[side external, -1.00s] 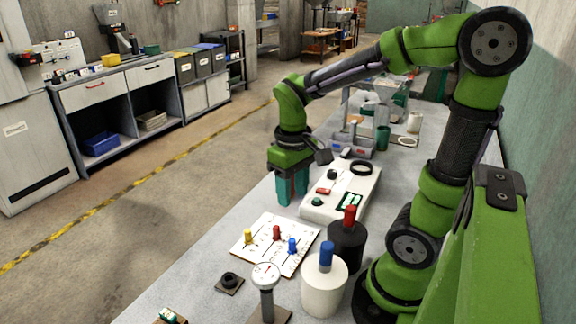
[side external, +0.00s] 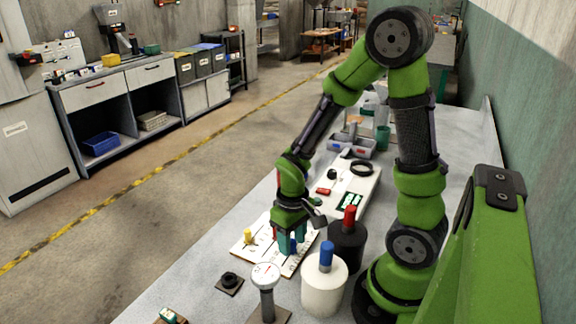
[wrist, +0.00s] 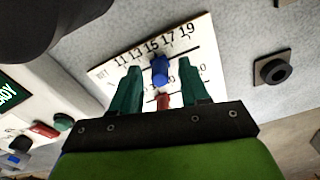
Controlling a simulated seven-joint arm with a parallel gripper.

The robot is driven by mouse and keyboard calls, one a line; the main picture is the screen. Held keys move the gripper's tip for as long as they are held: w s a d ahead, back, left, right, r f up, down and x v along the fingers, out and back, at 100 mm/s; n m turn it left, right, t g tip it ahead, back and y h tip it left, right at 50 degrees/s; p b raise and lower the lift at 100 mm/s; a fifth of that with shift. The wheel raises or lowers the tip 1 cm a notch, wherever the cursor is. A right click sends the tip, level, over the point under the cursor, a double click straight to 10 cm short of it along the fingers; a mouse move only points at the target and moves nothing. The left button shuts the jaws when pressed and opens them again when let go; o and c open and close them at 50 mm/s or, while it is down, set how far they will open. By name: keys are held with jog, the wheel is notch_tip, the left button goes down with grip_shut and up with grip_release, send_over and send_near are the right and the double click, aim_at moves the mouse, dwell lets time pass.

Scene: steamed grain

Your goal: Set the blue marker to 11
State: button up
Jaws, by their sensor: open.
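The white scale board (side external: 240,252) lies on the bench, and its numbered edge shows in the wrist view (wrist: 203,27) with 11, 13, 15, 17 and 19 along a slot. The blue marker (wrist: 160,70) stands on that slot, near the 15; it also shows in the side view (side external: 293,246). My gripper (wrist: 160,69) is open, its teal fingers on either side of the blue marker. Whether they touch it I cannot tell. The red marker (wrist: 162,101) is just behind, partly hidden by my gripper. The yellow marker (side external: 248,236) stands at the board's left.
A white canister (side external: 324,290) with a blue knob and a black canister (side external: 347,243) with a red knob stand right of the board. A round gauge (side external: 266,276) and a small black fixture (side external: 230,282) stand in front. A white control panel (side external: 345,200) lies behind.

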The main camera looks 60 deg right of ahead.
grip_shut()
jog(key=shift+d, duration=2.55)
grip_release()
jog(key=shift+a, duration=0.1)
